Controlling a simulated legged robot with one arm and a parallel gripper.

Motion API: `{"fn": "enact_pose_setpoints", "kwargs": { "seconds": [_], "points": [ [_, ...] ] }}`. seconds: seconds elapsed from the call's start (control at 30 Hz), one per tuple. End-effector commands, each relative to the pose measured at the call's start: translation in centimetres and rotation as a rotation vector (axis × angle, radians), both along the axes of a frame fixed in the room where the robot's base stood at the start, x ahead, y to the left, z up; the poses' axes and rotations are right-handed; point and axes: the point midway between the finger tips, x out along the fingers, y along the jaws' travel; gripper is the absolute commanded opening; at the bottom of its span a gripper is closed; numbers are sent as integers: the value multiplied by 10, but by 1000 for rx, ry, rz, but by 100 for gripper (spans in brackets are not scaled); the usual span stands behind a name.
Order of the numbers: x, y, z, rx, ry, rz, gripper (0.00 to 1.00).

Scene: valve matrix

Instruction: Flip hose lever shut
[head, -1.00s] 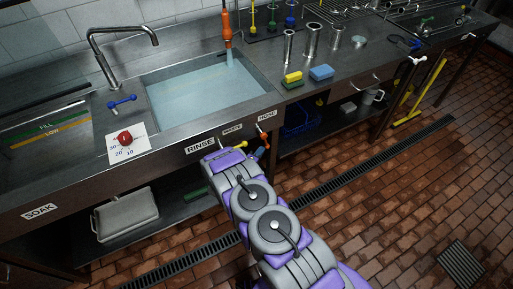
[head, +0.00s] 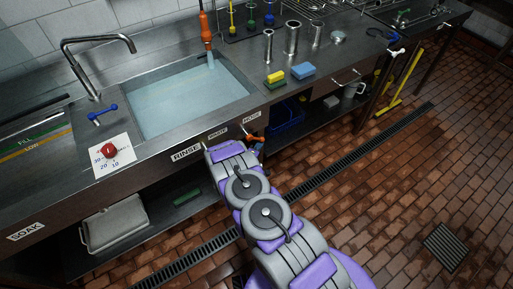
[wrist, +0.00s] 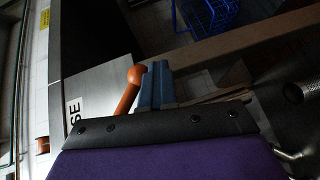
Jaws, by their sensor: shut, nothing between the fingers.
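The orange hose lever (head: 255,138) is on the sink's front panel below the HOSE label (head: 251,117). In the head view it lies mostly sideways, just beyond my wrist. In the wrist view the lever (wrist: 128,94) shows a round knob and a slanted handle, immediately left of my gripper (wrist: 157,85). My gripper's blue fingers are shut and empty. They look very close to the knob; I cannot tell whether they touch. Water (head: 211,61) runs from the orange-handled hose spout (head: 206,28) into the sink basin (head: 185,98).
The RINSE label (head: 186,153) is left of my wrist. A red dial (head: 109,150) and blue handle (head: 102,112) sit on the counter. A blue basket (head: 287,115) stands on the shelf below. The tiled floor to the right is mostly clear.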

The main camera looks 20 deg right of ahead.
Motion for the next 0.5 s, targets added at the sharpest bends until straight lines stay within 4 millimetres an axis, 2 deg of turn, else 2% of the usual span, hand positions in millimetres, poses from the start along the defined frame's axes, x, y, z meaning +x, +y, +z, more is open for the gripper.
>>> {"fn": "enact_pose_setpoints", "kwargs": {
  "seconds": [0.17,0.5],
  "points": [
    [4,-8,8,0,-5,0,0],
    [5,-13,13,-113,-40,1,0]
  ]
}}
